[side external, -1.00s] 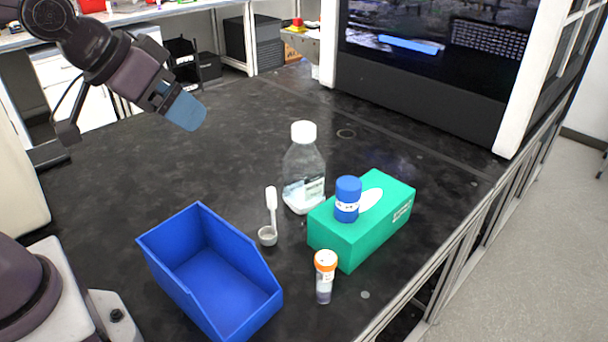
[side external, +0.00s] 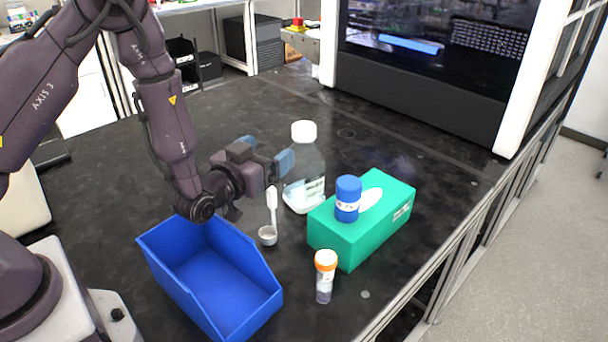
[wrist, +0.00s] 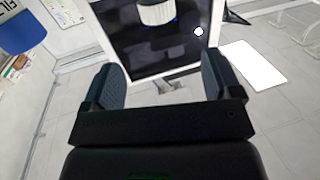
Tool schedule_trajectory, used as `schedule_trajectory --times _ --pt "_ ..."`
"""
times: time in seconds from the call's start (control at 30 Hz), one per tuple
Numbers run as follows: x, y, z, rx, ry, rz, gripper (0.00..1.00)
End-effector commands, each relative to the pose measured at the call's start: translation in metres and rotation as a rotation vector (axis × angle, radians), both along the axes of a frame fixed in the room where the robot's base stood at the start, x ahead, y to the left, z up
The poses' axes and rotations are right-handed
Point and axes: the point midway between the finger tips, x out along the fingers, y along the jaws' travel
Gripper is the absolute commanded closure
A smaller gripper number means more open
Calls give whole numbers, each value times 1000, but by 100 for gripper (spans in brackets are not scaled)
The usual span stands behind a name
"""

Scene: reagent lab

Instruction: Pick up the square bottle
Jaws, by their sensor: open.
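The square bottle (side external: 306,188) is clear, with a white cap (side external: 304,132) and a pale label. It stands upright on the black bench, left of the green box. My gripper (side external: 286,160) is at the left of the bottle's shoulder, pointing sideways towards it, and overlaps its edge in the side view. Contact cannot be told. In the wrist view my gripper (wrist: 163,70) has its two fingers wide apart with nothing held between them. A white rounded thing (wrist: 157,12), apparently the cap, shows at the top there, beyond the fingertips.
A dropper-like white item (side external: 271,200) stands in a small cup close below my gripper. A blue bin (side external: 170,240) is at front left. An orange-capped tube (side external: 325,280) stands in front.

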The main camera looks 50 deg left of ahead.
Motion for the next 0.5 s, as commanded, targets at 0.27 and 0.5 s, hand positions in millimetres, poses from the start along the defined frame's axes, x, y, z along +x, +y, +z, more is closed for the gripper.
schedule_trajectory --times 0.27,0.5 --pt "45 12 0 2 -8 3 16" --pt "72 18 0 2 -5 2 16"
